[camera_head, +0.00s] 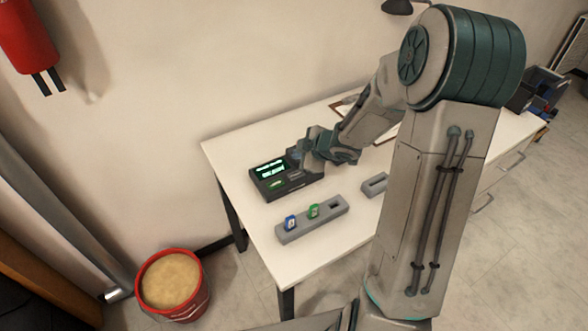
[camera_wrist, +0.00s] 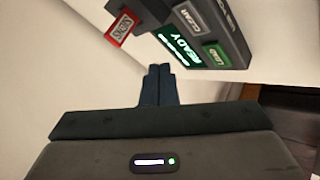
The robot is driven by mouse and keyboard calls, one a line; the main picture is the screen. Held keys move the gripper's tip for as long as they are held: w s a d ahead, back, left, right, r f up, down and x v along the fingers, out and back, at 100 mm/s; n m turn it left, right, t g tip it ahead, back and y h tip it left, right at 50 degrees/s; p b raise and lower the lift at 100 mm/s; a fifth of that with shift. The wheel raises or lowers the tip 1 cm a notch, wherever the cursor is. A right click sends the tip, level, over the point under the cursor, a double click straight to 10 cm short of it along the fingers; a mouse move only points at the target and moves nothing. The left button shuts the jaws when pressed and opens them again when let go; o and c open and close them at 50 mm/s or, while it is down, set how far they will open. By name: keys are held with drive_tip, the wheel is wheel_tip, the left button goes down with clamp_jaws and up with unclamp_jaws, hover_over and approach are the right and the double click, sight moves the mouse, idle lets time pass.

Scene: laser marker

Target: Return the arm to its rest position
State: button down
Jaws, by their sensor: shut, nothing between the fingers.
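My arm reaches from the right over the white table (camera_head: 235,150) in the head view. My gripper (camera_head: 308,150) is by the back right of a dark device (camera_head: 262,188) with a lit green screen. In the wrist view my gripper's fingers (camera_wrist: 159,72) are shut together and empty. The device (camera_wrist: 235,45) shows beyond them at the upper right, with a screen reading READY and buttons marked CLEAR and LOAD. A gap shows between the fingertips and the device in that view.
A red bucket (camera_head: 172,283) stands on the floor at left. A wall runs behind the table.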

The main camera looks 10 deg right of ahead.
drive_tip(key=s+d+r+m+g+h+p, duration=0.1)
drive_tip(key=s+d+r+m+h, duration=0.4)
drive_tip(key=s+r+m+h, duration=0.45)
drive_tip(key=s+a+r+m+g+y, duration=0.2)
drive_tip(key=s+a, duration=0.1)
drive_tip(key=s, duration=0.5)
drive_tip(key=s+a+r+m+g+y+p, duration=0.1)
drive_tip(key=s+a+r+m+g+y, duration=0.1)
drive_tip(key=s, duration=0.7)
drive_tip(key=shift+a+r+m+y, duration=0.45)
drive_tip(key=shift+a+r+m, duration=0.05)
drive_tip(key=shift+r+m, duration=0.35)
